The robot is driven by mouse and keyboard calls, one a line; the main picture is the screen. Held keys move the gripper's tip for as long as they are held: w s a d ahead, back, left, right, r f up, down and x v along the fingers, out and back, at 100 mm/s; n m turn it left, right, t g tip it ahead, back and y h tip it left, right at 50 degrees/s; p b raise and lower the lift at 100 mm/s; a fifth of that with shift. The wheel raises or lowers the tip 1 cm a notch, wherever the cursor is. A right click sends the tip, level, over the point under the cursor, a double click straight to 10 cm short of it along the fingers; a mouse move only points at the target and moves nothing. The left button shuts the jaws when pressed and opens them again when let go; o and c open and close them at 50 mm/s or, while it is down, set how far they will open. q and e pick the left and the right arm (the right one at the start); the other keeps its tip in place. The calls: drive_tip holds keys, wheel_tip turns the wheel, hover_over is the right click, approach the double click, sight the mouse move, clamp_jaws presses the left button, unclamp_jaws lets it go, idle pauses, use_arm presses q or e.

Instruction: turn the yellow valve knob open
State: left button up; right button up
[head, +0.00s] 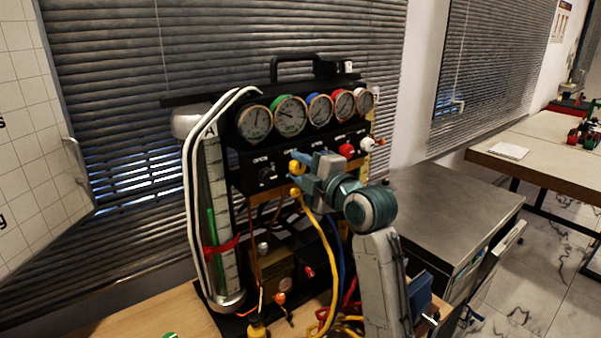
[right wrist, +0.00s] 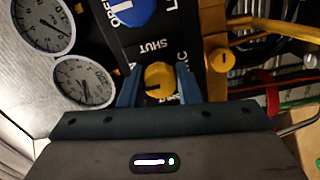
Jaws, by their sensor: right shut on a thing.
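The yellow valve knob (head: 296,167) is on the black front panel of the gauge rig (head: 250,157), below the row of gauges. My right gripper (head: 307,179) reaches it from the lower right and partly covers it. In the right wrist view, the yellow knob (right wrist: 160,78) sits between the two blue fingers of my right gripper (right wrist: 159,84), which are shut on it. The word SHUT is readable on the panel beside it. A small dark mark shows on the knob's face. My left gripper is not in view.
A blue knob (right wrist: 132,10) is beside the yellow one, and a red knob (head: 347,150) is to the right. A yellow hose (head: 318,230) hangs just below my gripper. A clear tube (head: 218,195) stands at the left. A grey cabinet top (head: 440,205) is to the right.

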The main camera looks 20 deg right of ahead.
drive_tip(key=shift+n, duration=0.3)
drive_tip(key=o, duration=1)
drive_tip(key=shift+c, duration=0.2)
drive_tip(key=b+v, duration=0.3)
drive_tip(key=v, duration=0.7)
drive_tip(key=shift+s, duration=0.4)
drive_tip(key=shift+d, duration=0.15)
